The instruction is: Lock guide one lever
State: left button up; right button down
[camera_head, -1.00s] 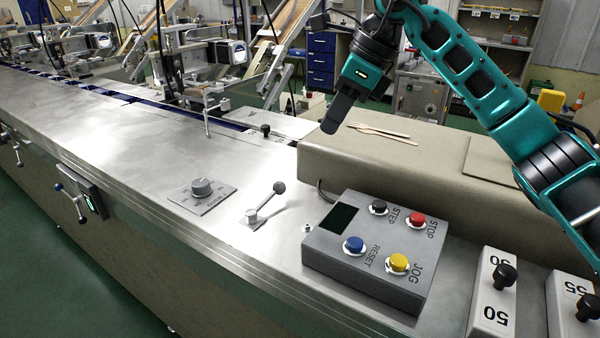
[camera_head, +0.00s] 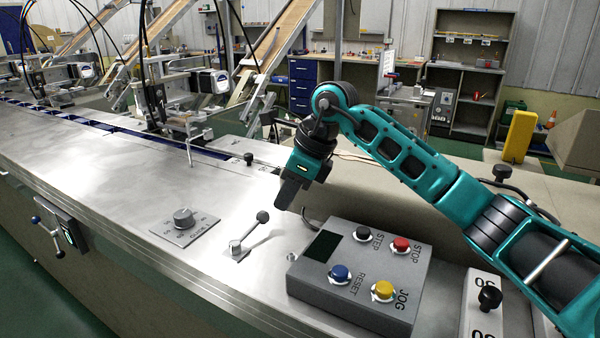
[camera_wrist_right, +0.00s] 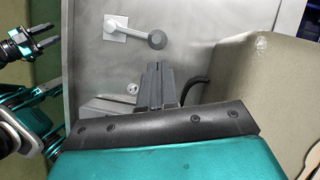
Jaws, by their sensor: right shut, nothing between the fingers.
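A small lever (camera_head: 250,234) with a black ball knob sits on a square plate on the steel machine top. Its arm slants up to the right in the head view. It also shows in the right wrist view (camera_wrist_right: 133,32), with the knob on the right. No label marks it as guide one. My right gripper (camera_head: 282,206) is shut and empty, just above and right of the knob, and apart from it. In the right wrist view its fingertips (camera_wrist_right: 155,68) lie just below the knob. My left gripper (camera_wrist_right: 48,36) shows only in the wrist view, at the left edge, with its fingers apart.
A control box (camera_head: 360,275) with coloured buttons stands right of the lever. A dial (camera_head: 183,218) on a plate is to its left. A beige cover (camera_head: 350,190) lies behind the box. Another lever (camera_head: 45,228) is on the machine's front. The steel top left of the dial is clear.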

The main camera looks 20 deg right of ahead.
aim_at(250, 230)
jog(key=shift+w+a+f, duration=0.55)
jog(key=shift+a+f, duration=0.35)
jog(key=shift+w, duration=0.1)
